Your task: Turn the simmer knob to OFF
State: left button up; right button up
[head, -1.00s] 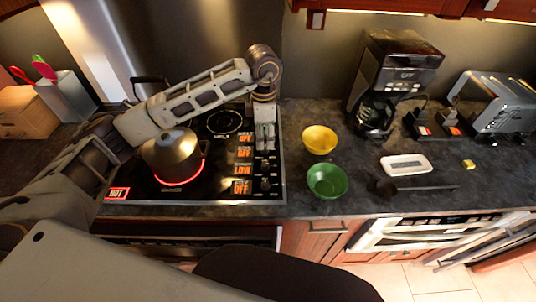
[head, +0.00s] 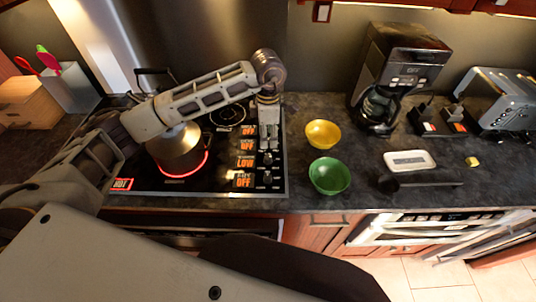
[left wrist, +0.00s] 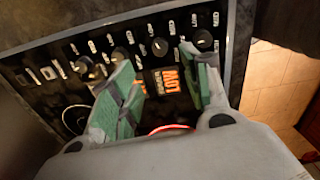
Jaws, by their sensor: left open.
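The cooktop (head: 220,189) has a column of dark knobs along its right side, each beside a lit label. The third knob from the back is the simmer knob (head: 268,159), and its orange label (head: 246,161) reads LOW; the other labels read OFF. In the left wrist view the simmer knob (left wrist: 160,47) sits in a row of knobs, just beyond the fingertips. My left gripper (head: 269,146) points down over the knobs, open and empty. Its green-padded fingers (left wrist: 160,82) are spread, with the LOW label (left wrist: 167,78) showing between them. My right gripper is out of view.
A metal pot (head: 178,148) stands on a glowing red burner, under my left forearm. Right of the cooktop are a yellow bowl (head: 323,134), a green bowl (head: 330,176), a white dish (head: 409,161) and a coffee maker (head: 398,70).

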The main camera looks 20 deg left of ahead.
aim_at(268, 157)
pick_arm(q)
notch_tip(268, 157, down, 11)
jog(key=shift+r+p, duration=0.1)
jog(key=shift+p, duration=0.95)
jog(key=c, duration=1)
jog(key=shift+c, duration=0.2)
